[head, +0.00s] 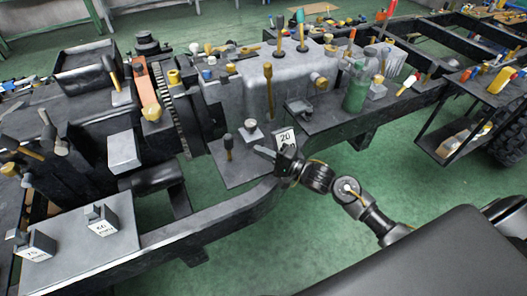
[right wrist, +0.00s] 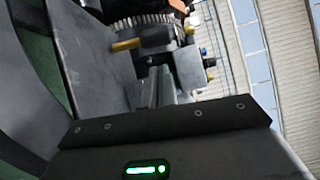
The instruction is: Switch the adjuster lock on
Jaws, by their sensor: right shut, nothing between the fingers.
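My right gripper (head: 268,153) comes in from the lower right in the head view. It is shut and empty, with its tips beside a small block marked 20 (head: 285,138) on the grey plate of the chassis. I cannot tell whether they touch. In the right wrist view the shut fingers (right wrist: 160,85) point at the chassis, with a yellow-handled part (right wrist: 126,45) beyond them. No part is clearly readable as the adjuster lock, and its state cannot be told. My left gripper is not in view.
Two numbered blocks, one on the left (head: 35,245) and one beside it (head: 101,221), stand on a grey plate at the lower left. A dark-tipped upright peg (head: 228,147) stands left of my right gripper. A green cylinder (head: 356,92) and several tools stand behind. Green floor is clear below the frame.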

